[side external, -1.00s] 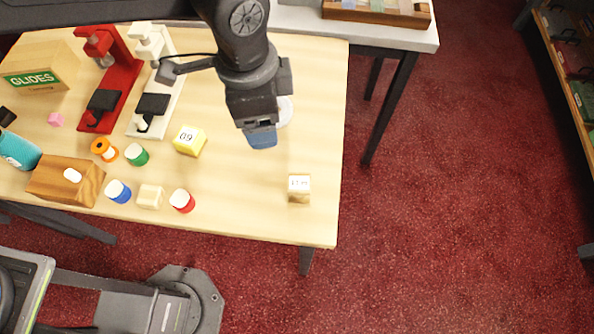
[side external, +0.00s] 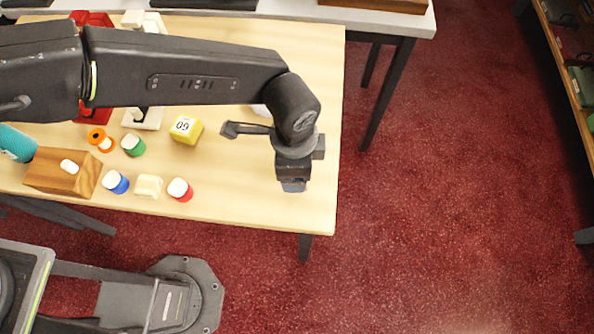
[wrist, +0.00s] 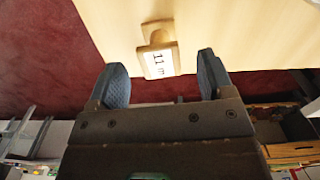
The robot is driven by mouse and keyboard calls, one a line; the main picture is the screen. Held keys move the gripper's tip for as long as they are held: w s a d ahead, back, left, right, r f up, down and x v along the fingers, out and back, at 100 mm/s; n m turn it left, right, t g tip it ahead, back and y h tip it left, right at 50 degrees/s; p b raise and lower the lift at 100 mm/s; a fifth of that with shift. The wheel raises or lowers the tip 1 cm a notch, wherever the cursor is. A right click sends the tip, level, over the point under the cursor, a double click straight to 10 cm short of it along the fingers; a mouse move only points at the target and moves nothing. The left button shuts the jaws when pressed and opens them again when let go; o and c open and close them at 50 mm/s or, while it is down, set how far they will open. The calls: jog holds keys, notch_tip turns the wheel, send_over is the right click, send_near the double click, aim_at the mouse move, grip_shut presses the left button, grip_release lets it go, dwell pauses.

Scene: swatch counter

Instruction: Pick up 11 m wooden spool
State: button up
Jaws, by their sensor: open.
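The wooden spool (wrist: 159,36) is pale wood with a white label reading 11 m on the end facing my gripper. In the wrist view it sits on the light wooden table, between the lines of my two fingers. Its label end shows level with the fingertips, and I cannot tell if it is between them in depth. My gripper (wrist: 162,72) is open and empty, with one dark finger on each side. In the side view my gripper (side external: 293,187) points down near the table's front right corner and hides the spool.
A yellow block (side external: 186,129) marked 09 stands left of my gripper. The table edge is close by.

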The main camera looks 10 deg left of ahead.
jog(key=f, duration=0.4)
jog(key=shift+d+f, duration=0.25)
jog(key=shift+f, duration=0.05)
jog(key=c, duration=1)
jog(key=shift+r, duration=0.1)
